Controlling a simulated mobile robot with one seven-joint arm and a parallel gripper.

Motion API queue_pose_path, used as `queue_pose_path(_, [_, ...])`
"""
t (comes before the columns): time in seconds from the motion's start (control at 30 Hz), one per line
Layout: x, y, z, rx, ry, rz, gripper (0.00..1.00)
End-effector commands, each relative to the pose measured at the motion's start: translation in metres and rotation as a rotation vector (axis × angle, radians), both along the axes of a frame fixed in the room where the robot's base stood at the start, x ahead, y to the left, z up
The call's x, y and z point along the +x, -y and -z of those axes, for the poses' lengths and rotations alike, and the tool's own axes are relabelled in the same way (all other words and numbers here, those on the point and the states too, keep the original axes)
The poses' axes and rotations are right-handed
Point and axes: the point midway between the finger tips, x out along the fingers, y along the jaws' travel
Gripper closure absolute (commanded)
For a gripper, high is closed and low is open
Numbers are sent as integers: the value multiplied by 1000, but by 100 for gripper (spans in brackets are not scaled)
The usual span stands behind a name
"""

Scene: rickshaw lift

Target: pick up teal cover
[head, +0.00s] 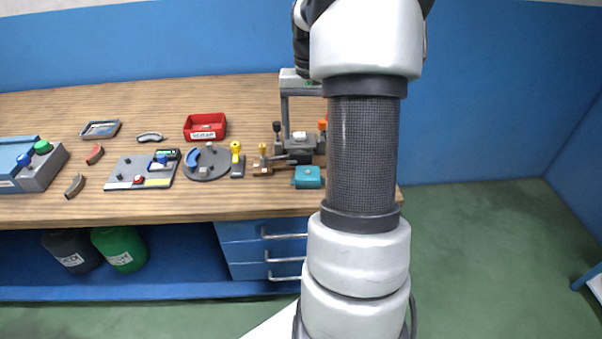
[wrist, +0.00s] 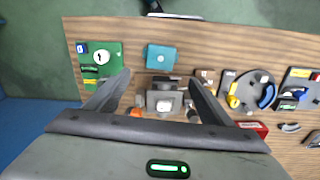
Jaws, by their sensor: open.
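The teal cover (head: 307,177) is a small square block with a round knob on top. It sits near the front edge of the wooden table (head: 240,200), in front of a grey press-like fixture (head: 297,143). In the wrist view the teal cover (wrist: 161,57) lies just beyond the fingertips, near the table edge, and nothing touches it. My gripper (wrist: 158,78) is open and empty, its two fingers spread above the grey fixture.
A green board (wrist: 99,60) lies on one side of the cover in the wrist view. A brown block with a yellow knob (head: 263,162), a round grey plate (head: 207,163) and a red bin (head: 205,126) stand left of it. The fixture's upright is an obstacle.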

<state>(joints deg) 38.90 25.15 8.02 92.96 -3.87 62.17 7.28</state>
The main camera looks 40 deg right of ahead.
Motion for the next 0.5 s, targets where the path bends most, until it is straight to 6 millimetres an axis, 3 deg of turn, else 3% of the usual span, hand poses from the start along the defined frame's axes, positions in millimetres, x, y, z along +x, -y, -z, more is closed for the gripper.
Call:
queue_pose_path(0.03, [-1,-1,15,4,-4,0,25])
queue_pose_path(0.3, [-1,-2,70,3,-3,-1,25])
queue_pose_path(0.5, [0,-1,88,1,0,-2,25])
